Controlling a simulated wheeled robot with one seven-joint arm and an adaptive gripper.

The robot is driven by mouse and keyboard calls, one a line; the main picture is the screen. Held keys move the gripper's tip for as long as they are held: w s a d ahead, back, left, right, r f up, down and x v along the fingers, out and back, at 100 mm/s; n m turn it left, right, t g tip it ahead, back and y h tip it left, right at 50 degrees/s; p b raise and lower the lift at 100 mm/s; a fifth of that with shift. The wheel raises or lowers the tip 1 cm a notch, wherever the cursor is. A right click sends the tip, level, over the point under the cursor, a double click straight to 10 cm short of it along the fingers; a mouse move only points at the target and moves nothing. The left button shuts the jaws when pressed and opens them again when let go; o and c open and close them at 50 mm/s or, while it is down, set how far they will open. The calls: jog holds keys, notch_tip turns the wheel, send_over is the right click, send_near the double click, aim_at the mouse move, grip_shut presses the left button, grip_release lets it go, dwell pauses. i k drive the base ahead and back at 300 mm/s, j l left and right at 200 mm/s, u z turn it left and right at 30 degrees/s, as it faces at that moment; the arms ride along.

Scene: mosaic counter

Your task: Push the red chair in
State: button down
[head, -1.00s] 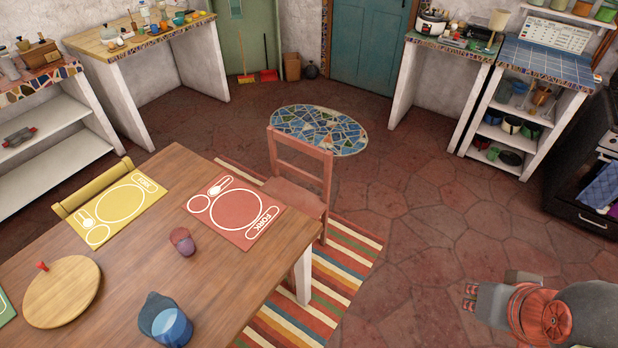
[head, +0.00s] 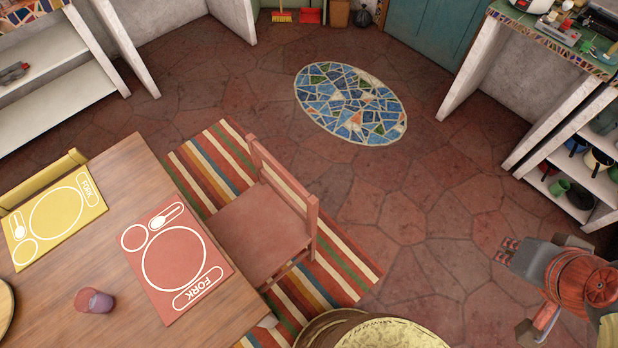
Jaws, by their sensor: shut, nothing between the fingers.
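The red chair (head: 257,230) stands at the right side of the wooden table (head: 120,170), on a striped rug. Its seat faces the table beside the red placemat, and its backrest is on the side away from the table. Floor shows between the backrest and my gripper. My gripper (head: 505,250) is at the right, well apart from the chair, with its fingers pointing left. It is shut and empty. The chair's legs are mostly hidden under the seat.
The striped rug (head: 215,160) lies under the chair. A round yellowish-topped object (head: 390,334) stands at the bottom edge, close to the chair. A yellow chair (head: 45,178) is at the table's far side. Open tiled floor (head: 420,200) lies between chair and gripper. Shelves (head: 575,150) stand at right.

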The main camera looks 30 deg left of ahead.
aim_at(261, 233)
jog(key=i, duration=1.05)
jog(key=i+l+u, duration=0.1)
jog(key=i, duration=0.95)
jog(key=i+u, duration=0.1)
jog(key=u, duration=0.9)
jog(key=i+l+u, duration=0.1)
jog(key=u, duration=0.4)
jog(key=l+u, duration=0.1)
jog(key=u, duration=1.95)
jog(key=i+l, duration=0.05)
jog(key=l, duration=0.05)
